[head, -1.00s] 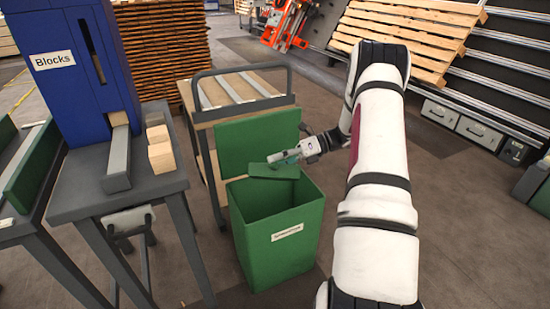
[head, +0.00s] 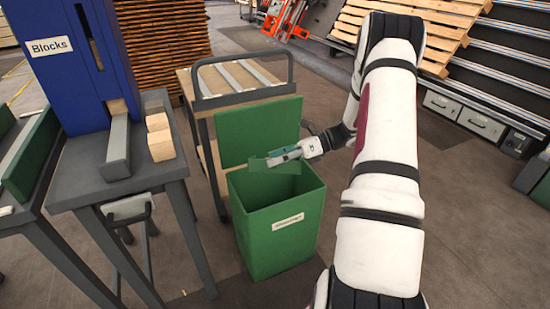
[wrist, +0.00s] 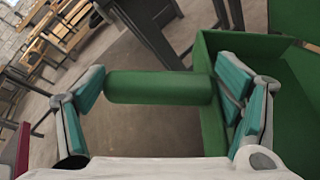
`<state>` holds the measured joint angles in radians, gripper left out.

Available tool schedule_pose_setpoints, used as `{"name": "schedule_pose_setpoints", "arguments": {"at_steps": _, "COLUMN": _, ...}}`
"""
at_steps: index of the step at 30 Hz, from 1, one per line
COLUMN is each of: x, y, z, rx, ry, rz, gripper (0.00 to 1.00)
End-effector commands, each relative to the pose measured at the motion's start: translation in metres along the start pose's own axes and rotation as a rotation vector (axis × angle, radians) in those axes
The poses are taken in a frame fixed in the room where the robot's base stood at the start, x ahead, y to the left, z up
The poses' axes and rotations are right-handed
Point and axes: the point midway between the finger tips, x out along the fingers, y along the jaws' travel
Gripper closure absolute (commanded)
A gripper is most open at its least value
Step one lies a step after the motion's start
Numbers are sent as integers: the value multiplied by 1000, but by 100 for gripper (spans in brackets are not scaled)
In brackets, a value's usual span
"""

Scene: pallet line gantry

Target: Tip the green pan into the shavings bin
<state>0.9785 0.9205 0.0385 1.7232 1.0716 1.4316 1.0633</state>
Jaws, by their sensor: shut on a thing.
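My gripper (head: 284,158) comes in from the right and is shut on the pan. In the wrist view my gripper (wrist: 160,90) has teal-padded fingers on both sides of a green bar-like part of the pan (wrist: 158,87). The bin (wrist: 213,120) shows behind the right finger. The bin's floor is hidden.
A grey table (head: 80,189) with light wooden blocks (head: 160,145) and a blue Blocks dispenser (head: 63,70) stands left of the bin. A cart (head: 185,85) stands behind it. Open floor lies to the right, beyond my arm.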

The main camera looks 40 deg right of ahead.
Motion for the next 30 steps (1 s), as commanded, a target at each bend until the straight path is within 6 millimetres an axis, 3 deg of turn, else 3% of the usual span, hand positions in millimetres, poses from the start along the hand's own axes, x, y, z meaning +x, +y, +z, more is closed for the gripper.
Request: {"name": "schedule_pose_setpoints", "arguments": {"at_steps": 30, "x": 12, "y": 10, "z": -27, "rx": -171, "ry": 2, "rz": -71, "gripper": 49}}
